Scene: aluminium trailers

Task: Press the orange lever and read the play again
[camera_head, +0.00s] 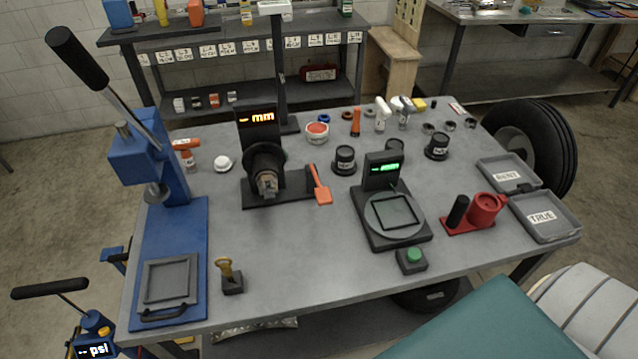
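The orange lever (319,185) stands tilted at the right of a black gauge stand on the grey workbench, its wider orange end low and toward the front. The stand carries a dark round hub (265,168) with a brownish piece at its front. Above it, the display (258,118) glows orange and reads a dash and "mm", with no number. Neither of my grippers shows in the head view.
On the workbench (300,265) are a blue arbor press (172,235), a scale (394,215) with a green display, a green button (413,257), a red holder (484,209) and trays marked "BENT" (508,173) and "TRUE" (545,217). The front middle is mostly clear.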

